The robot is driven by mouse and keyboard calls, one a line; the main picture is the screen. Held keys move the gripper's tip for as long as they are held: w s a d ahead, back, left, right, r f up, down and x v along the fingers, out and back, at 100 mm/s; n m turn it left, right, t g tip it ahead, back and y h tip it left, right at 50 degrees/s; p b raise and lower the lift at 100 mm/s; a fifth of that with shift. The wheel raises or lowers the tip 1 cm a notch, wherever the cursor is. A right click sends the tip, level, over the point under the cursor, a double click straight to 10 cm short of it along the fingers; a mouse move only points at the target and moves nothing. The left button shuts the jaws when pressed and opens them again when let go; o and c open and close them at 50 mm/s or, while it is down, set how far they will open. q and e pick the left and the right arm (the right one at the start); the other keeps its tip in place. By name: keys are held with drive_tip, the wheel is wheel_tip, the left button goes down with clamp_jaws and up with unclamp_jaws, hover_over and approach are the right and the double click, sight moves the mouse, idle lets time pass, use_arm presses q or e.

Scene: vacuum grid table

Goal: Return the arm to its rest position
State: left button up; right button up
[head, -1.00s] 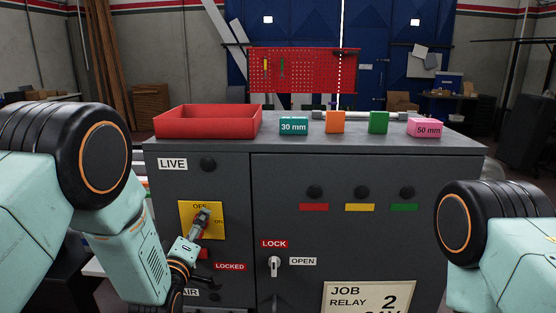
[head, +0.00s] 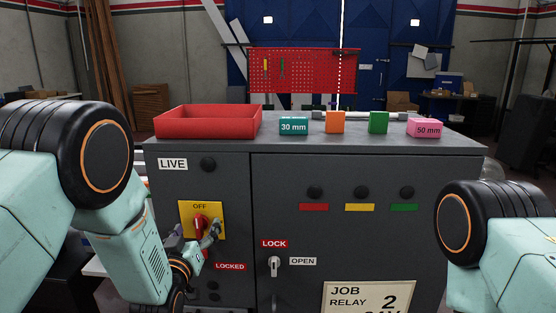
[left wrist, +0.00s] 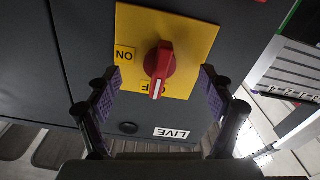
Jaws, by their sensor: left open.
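The red rotary switch (head: 199,222) sits on a yellow plate (head: 187,208) on the left door of the grey cabinet, below the LIVE label. Its handle is about upright, toward the word OFF. My left gripper (head: 197,236) is in front of the plate, its fingers spread to either side of the switch. In the left wrist view the open gripper (left wrist: 160,82) has a gap on both sides of the red switch (left wrist: 159,64) and holds nothing. The ON label (left wrist: 125,55) shows there but is hidden in the head view. My right gripper is out of the picture.
The cabinet (head: 340,230) stands close in front of me. On its top are a red tray (head: 208,125), a teal 30 mm block (head: 293,126), orange and green blocks and a pink 50 mm block (head: 425,128). A lock handle (head: 274,265) sticks out right of the gripper.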

use_arm(q)
drive_tip(key=shift+m, duration=1.2)
drive_tip(key=shift+f, duration=0.1)
